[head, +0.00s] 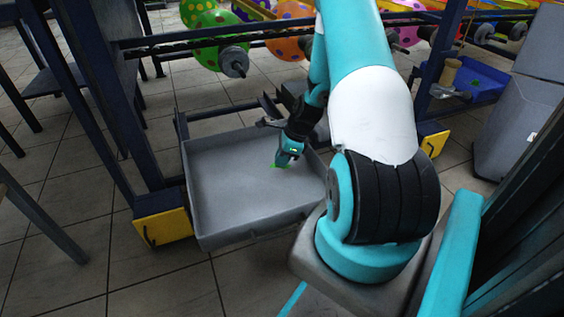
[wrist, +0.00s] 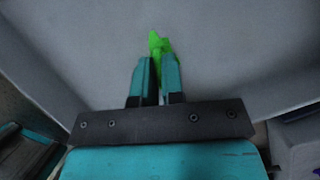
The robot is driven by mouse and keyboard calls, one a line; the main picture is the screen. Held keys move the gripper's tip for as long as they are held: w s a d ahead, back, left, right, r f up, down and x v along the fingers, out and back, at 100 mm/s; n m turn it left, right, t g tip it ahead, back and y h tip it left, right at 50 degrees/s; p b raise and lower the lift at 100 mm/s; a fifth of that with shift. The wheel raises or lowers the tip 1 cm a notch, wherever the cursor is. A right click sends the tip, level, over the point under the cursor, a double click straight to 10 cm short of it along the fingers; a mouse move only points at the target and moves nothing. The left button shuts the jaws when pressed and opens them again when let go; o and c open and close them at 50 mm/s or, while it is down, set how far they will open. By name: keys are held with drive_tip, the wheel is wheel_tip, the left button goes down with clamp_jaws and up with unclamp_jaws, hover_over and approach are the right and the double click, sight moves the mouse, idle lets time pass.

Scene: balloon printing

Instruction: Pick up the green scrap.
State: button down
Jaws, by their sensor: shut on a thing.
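The green scrap (wrist: 158,42) is small and bright green. In the wrist view it sits between the tips of my gripper (wrist: 157,62), with part of it sticking out past the fingertips. My gripper is shut on it. In the head view my gripper (head: 284,160) points down into the grey tray (head: 215,229), and a little of the scrap (head: 274,166) shows beside the fingertips. The scrap is at or close to the tray floor; I cannot tell whether it still touches it.
The tray has low walls around my gripper and its floor looks otherwise empty. Dark blue frame posts with yellow feet (head: 163,227) stand on both sides. Rollers and spotted balloons (head: 218,38) are behind. A grey bin (head: 515,125) and a blue tray (head: 485,78) are at the right.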

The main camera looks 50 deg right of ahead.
wheel_tip(320, 180, up, 16)
drive_tip(key=p, duration=0.7)
drive_tip(key=shift+f, duration=0.15)
